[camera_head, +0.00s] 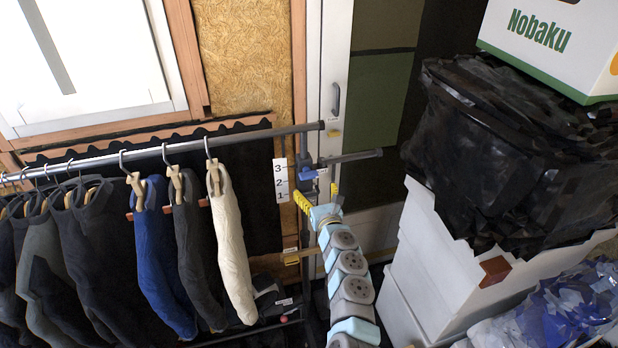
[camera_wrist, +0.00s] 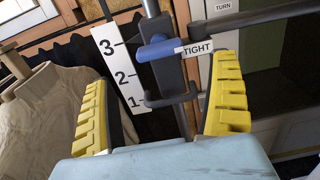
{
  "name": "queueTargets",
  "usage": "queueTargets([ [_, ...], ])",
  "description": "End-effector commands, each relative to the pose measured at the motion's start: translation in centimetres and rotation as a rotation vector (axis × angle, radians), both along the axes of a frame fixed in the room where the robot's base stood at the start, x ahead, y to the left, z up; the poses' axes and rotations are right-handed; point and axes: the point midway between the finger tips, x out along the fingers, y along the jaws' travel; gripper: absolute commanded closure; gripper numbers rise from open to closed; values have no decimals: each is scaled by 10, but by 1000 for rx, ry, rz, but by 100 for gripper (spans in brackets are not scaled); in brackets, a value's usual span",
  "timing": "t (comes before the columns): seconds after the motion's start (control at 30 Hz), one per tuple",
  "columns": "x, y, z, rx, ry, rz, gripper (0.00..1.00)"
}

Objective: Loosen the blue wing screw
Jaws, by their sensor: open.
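The blue wing screw (camera_head: 309,174) sits on a dark clamp block on the upright post of the clothes rack. In the wrist view the blue wing screw (camera_wrist: 158,49) lies roughly crosswise, with a "TIGHT" label (camera_wrist: 197,47) at its right end. My gripper (camera_head: 318,194) is just below the screw in the head view. In the wrist view my gripper (camera_wrist: 163,78) is open, with one yellow finger on each side of the clamp and nothing held. I cannot tell how far the fingertips are from the screw in depth.
A white 1-2-3 scale (camera_head: 281,180) stands left of the clamp. A horizontal bar (camera_head: 350,156) reaches right from the post. Hanging clothes, with a cream garment (camera_head: 232,245) nearest, are on the left. White boxes (camera_head: 435,265) under black plastic (camera_head: 510,150) crowd the right.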

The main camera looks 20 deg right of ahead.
Motion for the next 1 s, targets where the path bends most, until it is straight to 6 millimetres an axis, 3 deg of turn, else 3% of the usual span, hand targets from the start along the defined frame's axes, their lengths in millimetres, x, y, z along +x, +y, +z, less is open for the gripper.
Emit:
queueTargets([
  [1.0,63,-4,1,-3,-3,2,9],
])
